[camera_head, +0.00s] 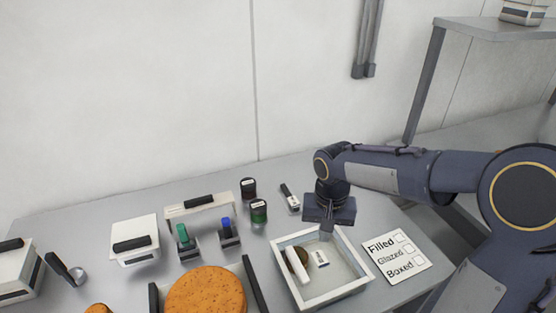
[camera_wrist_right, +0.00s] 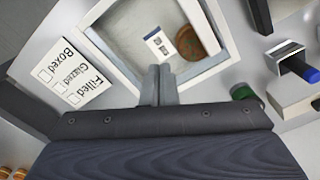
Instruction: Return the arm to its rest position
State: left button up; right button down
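My right arm comes in from the right of the head view. My right gripper (camera_head: 326,233) points down above the far right part of a white-rimmed open tray (camera_head: 350,288). In the right wrist view its two fingertips (camera_wrist_right: 159,82) lie side by side with no gap and nothing between them, near the tray's rim. The tray holds a small white card with dark print (camera_head: 321,258), a brown round piece (camera_head: 296,264) and a white bar (camera_head: 292,270). My left gripper is not in view.
A "Filled, Glazed, Boxed" checklist card (camera_head: 397,258) lies right of the tray. Left are green (camera_head: 183,236) and blue (camera_head: 226,229) handled tools, dark jars (camera_head: 259,211), a large orange-brown round (camera_head: 206,293) and a white box (camera_head: 135,240). A shelf (camera_head: 495,26) stands upper right.

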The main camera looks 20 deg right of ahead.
jog(key=shift+s, duration=0.1)
jog(key=s+a+r+n+t+y+b, duration=0.1)
jog(key=s+a+t+y, duration=0.1)
jog(key=s, duration=0.6)
jog(key=s+a+r+n+t+y, duration=0.1)
jog(key=s+a+r+n+t, duration=0.1)
jog(key=s, duration=0.7)
jog(key=shift+t+y+b, duration=0.35)
jog(key=shift+t+y, duration=0.05)
jog(key=shift+t, duration=0.4)
